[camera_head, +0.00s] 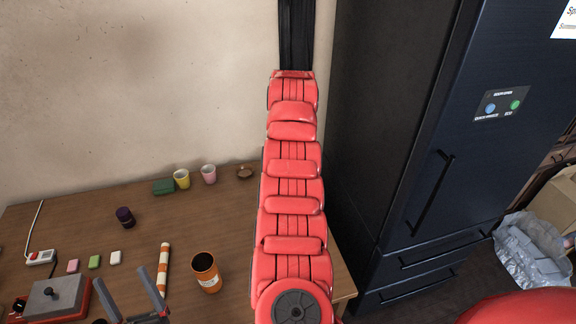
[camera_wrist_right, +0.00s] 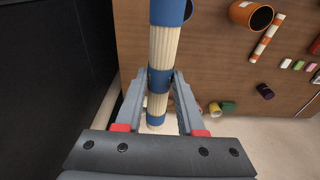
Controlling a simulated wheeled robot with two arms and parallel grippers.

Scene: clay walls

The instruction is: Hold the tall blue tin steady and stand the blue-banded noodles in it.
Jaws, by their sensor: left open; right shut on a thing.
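In the right wrist view my right gripper (camera_wrist_right: 160,79) is shut on the blue-banded noodles (camera_wrist_right: 163,45), a long pale bundle with blue bands that runs between the fingers. In the head view my red right arm reaches up through the middle, and its gripper and the noodles are out of view. A small piece of a dark bluish rim (camera_wrist_right: 188,10) shows beside the noodles at the top of the right wrist view; it may be the tall blue tin, mostly hidden. My left gripper (camera_head: 121,276) is open and empty over the table's front left.
The brown table (camera_head: 140,225) holds an orange tin (camera_head: 207,275), an orange-and-white striped stick (camera_head: 163,268), a dark purple jar (camera_head: 125,217), yellow (camera_head: 182,179) and pink (camera_head: 209,174) cups, and a red device (camera_head: 55,298). A dark fridge (camera_head: 415,130) stands at right.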

